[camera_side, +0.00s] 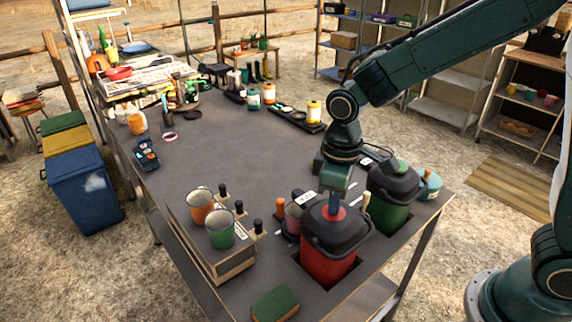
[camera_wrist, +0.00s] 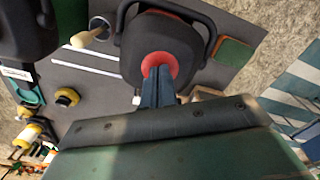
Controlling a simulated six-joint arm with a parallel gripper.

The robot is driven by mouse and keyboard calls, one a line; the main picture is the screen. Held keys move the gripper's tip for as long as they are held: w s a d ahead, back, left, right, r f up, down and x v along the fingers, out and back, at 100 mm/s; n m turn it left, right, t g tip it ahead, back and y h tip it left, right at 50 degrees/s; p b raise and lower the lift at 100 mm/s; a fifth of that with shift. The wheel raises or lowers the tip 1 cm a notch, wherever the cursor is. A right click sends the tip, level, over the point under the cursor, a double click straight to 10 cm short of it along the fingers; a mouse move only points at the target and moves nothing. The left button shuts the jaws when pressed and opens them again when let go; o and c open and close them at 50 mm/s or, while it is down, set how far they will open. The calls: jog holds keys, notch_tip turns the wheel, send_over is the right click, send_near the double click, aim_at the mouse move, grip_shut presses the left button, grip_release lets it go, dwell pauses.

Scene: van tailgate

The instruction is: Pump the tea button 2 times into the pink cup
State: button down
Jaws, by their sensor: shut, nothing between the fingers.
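A red dispenser (camera_side: 327,262) with a dark lid sits in a cutout at the table's front right. Its red button (camera_side: 341,213) is on top and also shows in the wrist view (camera_wrist: 160,60). My gripper (camera_side: 334,208) is shut and empty, pointing down with its fingertips at the button. I cannot tell whether the button is pressed down. In the wrist view the fingertips (camera_wrist: 157,75) overlap the button's near part. A pinkish cup (camera_side: 293,220) stands just left of the red dispenser, partly hidden by it. Labels are too small to read.
A green dispenser (camera_side: 390,213) with a dark lid stands right of the red one. An orange cup (camera_side: 199,208) and a green cup (camera_side: 220,232) sit in a wooden holder (camera_side: 212,262) at left. A green-topped block (camera_side: 275,302) lies at the front edge. The table's middle is clear.

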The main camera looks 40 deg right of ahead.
jog(key=shift+r, duration=1.6)
jog(key=shift+f, duration=1.5)
jog(key=shift+r, duration=1.5)
jog(key=shift+r, duration=0.1)
notch_tip(320, 180, up, 4)
jog(key=shift+f, duration=0.1)
dwell(0.7)
